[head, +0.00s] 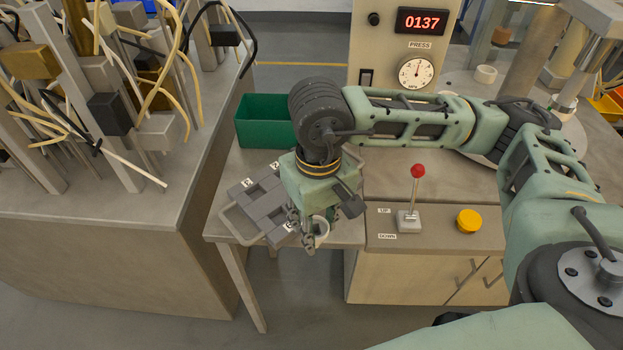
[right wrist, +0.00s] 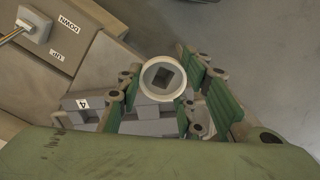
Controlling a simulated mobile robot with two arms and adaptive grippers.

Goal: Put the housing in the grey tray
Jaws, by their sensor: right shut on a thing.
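The housing (head: 321,229) is a small whitish round cup. In the right wrist view the housing (right wrist: 148,77) shows its round rim and a square dark hole in the middle. My right gripper (head: 312,236) is shut on it, with a finger on either side in the right wrist view (right wrist: 160,98). The grey tray (head: 238,226) lies on the low table, with blocky compartments and number labels. The gripper and housing are at its near right corner, close to the label 4. I cannot tell whether the housing touches the tray. My left gripper is not in view.
A green bin (head: 262,121) stands behind the tray. To the right are a lever with a red knob (head: 418,171) and a yellow button (head: 469,220) on the bench. A press panel (head: 403,50) reads 0137. A bench with posts and cables (head: 120,215) stands at the left.

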